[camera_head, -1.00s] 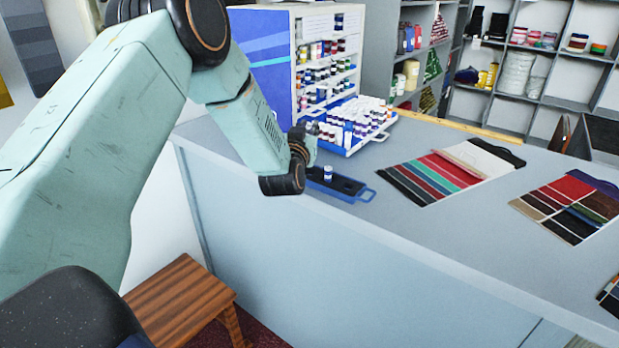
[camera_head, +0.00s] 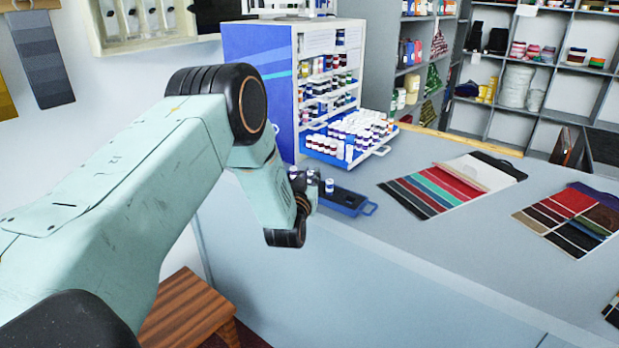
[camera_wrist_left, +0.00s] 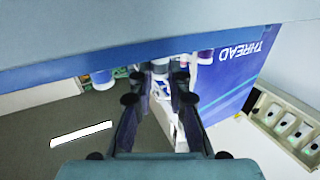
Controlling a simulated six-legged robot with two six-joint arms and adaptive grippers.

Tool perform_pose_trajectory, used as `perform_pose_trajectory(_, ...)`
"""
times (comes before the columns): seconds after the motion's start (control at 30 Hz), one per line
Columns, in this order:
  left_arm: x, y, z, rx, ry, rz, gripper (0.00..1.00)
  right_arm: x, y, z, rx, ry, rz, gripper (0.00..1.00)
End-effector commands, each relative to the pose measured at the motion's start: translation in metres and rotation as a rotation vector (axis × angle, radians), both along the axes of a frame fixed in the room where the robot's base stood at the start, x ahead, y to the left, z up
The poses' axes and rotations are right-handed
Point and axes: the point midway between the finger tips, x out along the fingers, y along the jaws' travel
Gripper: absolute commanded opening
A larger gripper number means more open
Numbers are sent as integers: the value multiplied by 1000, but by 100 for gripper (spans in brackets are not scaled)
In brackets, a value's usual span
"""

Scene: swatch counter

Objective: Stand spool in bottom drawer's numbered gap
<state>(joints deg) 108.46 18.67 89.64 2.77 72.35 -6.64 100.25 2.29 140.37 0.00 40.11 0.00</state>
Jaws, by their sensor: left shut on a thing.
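The thread cabinet (camera_head: 262,95) stands on the counter with its bottom drawer (camera_head: 381,152) pulled out. Several white-topped spools fill the drawer; its numbers and the gap are too small to make out. My left gripper (camera_head: 303,184) is in front of the cabinet, beside the blue tray (camera_head: 352,207). It is shut on a spool (camera_head: 293,172), mostly hidden by the hand. In the left wrist view the held spool (camera_wrist_left: 160,68) is between the fingertips, partly lost against the cabinet. Another spool (camera_head: 329,186) stands on the tray. My right gripper is out of view.
Striped swatch cards (camera_head: 430,190) lie right of the tray, and more swatches (camera_head: 570,213) farther right. Grey shelves (camera_head: 470,120) stand behind the counter. A wooden stool (camera_head: 185,308) is below at the left. The counter's front middle (camera_head: 440,245) is clear.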

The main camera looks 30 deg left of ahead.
Motion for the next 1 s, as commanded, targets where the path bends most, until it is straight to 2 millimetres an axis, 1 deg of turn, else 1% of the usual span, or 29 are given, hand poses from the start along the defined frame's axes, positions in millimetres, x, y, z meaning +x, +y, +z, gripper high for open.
perform_pose_trajectory(0.27, 0, 0, -2, 0, -1, 0, 3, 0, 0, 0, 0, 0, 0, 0)
perform_pose_trajectory(0.47, 0, 0, -7, 0, -1, 0, 3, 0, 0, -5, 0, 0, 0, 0)
perform_pose_trajectory(0.5, 0, 0, -7, 0, -1, 0, 18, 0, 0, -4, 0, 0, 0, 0)
perform_pose_trajectory(0.73, 0, 0, -6, 0, -1, 0, 38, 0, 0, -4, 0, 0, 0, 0)
perform_pose_trajectory(0.77, 0, 0, -6, 0, -1, 0, 39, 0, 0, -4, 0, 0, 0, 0)
perform_pose_trajectory(1.0, 0, 0, -6, 0, -1, 0, 39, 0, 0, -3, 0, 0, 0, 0)
